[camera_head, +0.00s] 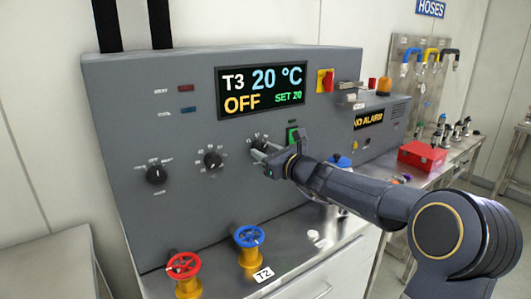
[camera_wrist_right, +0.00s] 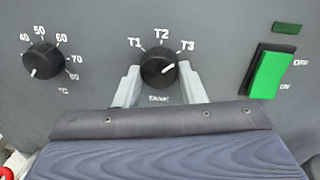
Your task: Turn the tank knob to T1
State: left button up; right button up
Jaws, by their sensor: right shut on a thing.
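The black tank knob (camera_wrist_right: 157,66) is on the grey panel, with T1, T2 and T3 printed in an arc above it and TANK below. Its white mark points up and right, towards T3. My right gripper (camera_wrist_right: 160,80) is shut on the knob, one pale finger on each side. In the head view my right gripper (camera_head: 264,153) reaches the panel from the right and partly hides the tank knob (camera_head: 256,143). The display (camera_head: 262,91) reads T3, 20 °C, OFF, SET 20. My left gripper is not in view.
A green rocker switch (camera_wrist_right: 270,72) is close right of the knob. The temperature knob (camera_wrist_right: 42,60) is to its left, and a mode knob (camera_head: 156,174) is farther left. Red (camera_head: 183,264) and blue (camera_head: 249,236) valve wheels stand below on the bench.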

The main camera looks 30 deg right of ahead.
jog(key=n+b, duration=0.2)
jog(key=n, duration=0.1)
jog(key=shift+f+b, duration=0.15)
jog(key=shift+b, duration=0.25)
jog(key=n+b, duration=0.3)
jog(key=n, duration=0.2)
jog(key=shift+g, duration=0.3)
jog(key=n+h+b, duration=0.1)
jog(key=n+b, duration=0.2)
jog(key=n, duration=0.3)
jog(key=shift+r+b, duration=0.2)
jog(key=shift+b, duration=0.1)
jog(key=n+b, duration=0.2)
jog(key=n, duration=0.2)
jog(key=shift+r+n+h, duration=0.1)
jog(key=shift+n+h, duration=0.2)
jog(key=o, duration=1)
jog(key=shift+r, duration=0.1)
